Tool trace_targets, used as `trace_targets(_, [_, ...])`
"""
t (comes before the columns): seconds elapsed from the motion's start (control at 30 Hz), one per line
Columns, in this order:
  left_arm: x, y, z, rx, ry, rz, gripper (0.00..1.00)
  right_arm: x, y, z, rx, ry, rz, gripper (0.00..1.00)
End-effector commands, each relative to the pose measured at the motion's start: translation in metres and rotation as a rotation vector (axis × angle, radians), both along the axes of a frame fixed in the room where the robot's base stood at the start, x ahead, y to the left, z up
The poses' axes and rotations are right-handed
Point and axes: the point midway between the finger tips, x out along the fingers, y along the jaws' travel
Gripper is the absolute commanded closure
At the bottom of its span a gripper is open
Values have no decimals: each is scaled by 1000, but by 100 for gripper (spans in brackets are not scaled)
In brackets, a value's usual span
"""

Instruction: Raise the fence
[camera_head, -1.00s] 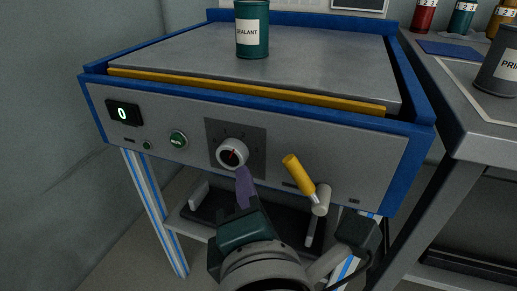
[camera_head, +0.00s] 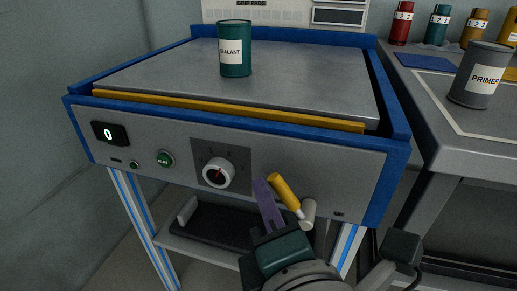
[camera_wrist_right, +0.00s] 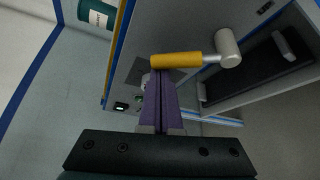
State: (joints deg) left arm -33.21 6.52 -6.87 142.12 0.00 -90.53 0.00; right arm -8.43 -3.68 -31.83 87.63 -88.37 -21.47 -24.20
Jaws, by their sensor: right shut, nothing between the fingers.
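A yellow bar (camera_head: 230,112), which looks like the fence, lies low along the front edge of the grey table top (camera_head: 170,72). A lever with a yellow handle (camera_head: 282,188) sticks out of the front panel, tilted up and left from its grey pivot (camera_head: 308,213). My right gripper (camera_head: 263,184) is shut and empty, its purple fingers just left of the handle. In the right wrist view, the fingertips (camera_wrist_right: 160,78) point at the handle (camera_wrist_right: 176,60), with the pivot (camera_wrist_right: 228,47) to the right. I cannot tell whether they touch. My left gripper is out of view.
A dial (camera_head: 217,173), a green button (camera_head: 165,158) and a display reading 0 (camera_head: 109,133) are left on the panel. A sealant can (camera_head: 235,48) stands on the table top. A bench with a primer can (camera_head: 478,76) stands at right.

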Motion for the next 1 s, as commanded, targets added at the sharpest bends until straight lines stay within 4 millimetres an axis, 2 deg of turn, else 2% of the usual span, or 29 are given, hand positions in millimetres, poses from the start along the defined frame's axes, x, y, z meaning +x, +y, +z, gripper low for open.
trace_targets(0.63, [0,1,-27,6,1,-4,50,-2,-8,3,114,-38,-3,100])
trace_targets(0.87, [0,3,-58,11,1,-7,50,-5,-16,3,240,-80,-2,100])
trace_targets(1.0, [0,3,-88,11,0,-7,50,-8,-25,4,359,-120,-3,100])
